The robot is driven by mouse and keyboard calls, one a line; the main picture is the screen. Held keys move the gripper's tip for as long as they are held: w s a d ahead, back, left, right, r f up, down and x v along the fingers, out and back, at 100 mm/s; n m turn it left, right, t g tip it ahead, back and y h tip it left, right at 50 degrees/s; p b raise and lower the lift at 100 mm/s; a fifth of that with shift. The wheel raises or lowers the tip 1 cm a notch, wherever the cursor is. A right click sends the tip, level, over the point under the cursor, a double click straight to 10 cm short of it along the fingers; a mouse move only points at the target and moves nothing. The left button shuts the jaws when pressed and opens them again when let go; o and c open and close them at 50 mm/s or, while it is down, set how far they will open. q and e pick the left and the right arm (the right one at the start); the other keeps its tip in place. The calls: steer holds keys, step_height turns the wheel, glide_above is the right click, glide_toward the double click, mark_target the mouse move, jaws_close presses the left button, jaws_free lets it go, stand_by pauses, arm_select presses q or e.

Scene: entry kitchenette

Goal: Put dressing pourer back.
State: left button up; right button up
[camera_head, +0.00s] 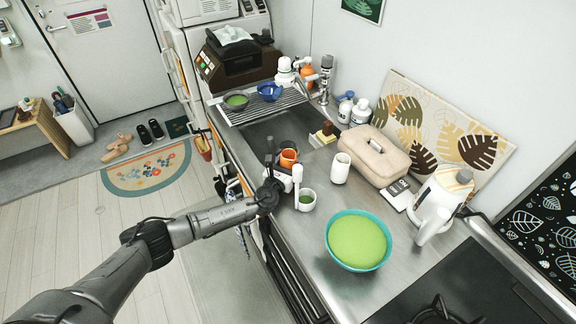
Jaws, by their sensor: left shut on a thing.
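A small white cup-like vessel with green inside (306,201), which looks like the dressing pourer, is at the front edge of the steel counter. My left gripper (289,182) is right beside it, at its upper left, and appears shut on it. The exact grip is small and partly hidden by the gripper itself. I cannot tell whether the vessel touches the counter. My right gripper is not in view.
An orange cup (288,158) stands just behind the gripper. A white cup (340,168), a teal bowl of green (333,261), a beige case (373,158) and a white kettle (437,195) crowd the counter. The sink (273,138) lies farther back; bare steel shows in front of the bowl.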

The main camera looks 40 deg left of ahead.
arm_select(q)
steer(key=shift+f, duration=0.1)
steer(key=shift+f, duration=0.15)
steer(key=o, duration=1.1)
